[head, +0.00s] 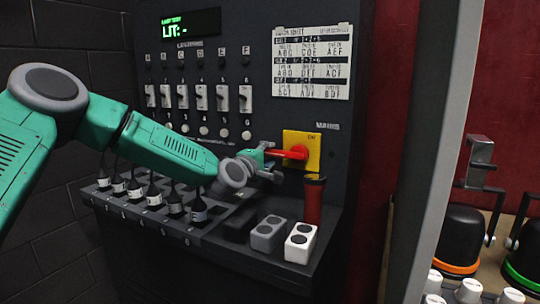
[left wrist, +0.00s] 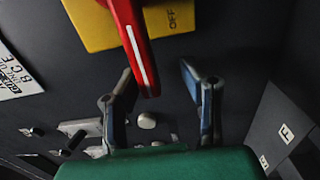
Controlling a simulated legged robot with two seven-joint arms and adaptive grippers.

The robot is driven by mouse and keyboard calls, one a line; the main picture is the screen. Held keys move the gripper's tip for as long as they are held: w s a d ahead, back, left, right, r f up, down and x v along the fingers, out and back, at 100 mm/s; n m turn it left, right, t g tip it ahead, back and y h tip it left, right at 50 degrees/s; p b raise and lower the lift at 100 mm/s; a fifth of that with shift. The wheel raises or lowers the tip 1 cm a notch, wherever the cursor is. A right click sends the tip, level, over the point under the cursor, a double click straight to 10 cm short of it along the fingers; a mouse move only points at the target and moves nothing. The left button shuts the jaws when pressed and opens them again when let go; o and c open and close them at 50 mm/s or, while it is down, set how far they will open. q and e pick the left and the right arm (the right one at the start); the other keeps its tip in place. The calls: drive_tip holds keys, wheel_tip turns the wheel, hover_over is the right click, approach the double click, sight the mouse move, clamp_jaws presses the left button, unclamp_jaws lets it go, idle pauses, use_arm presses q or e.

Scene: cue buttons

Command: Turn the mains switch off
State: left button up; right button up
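The mains switch is a yellow plate (head: 312,158) with a red handle (head: 290,153), on the right of the dark panel under the lettered chart. The handle sticks out to the left, roughly level. In the left wrist view the plate (left wrist: 88,25) is at the top, with the word OFF to the right of the red handle (left wrist: 133,40). My left gripper (head: 269,161) is at the handle's left end. Its fingers (left wrist: 157,78) are apart, and the handle's end shows between them, nearer the left finger; contact is unclear. My right gripper is not in view.
A shelf below holds several black-topped plugs (head: 153,190), a grey block (head: 267,233), a white block (head: 300,243) and a red-brown cylinder (head: 314,200) just under the switch. Toggle switches (head: 200,97) line the panel. A grey post (head: 432,150) stands to the right.

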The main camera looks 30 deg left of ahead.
use_arm(q)
drive_tip(key=shift+r, duration=0.15)
drive_tip(key=shift+s, duration=0.15)
drive_tip(key=s, duration=1.1)
drive_tip(key=shift+s+d, duration=0.25)
drive_tip(key=shift+s, duration=0.05)
drive_tip(key=shift+f, duration=0.2)
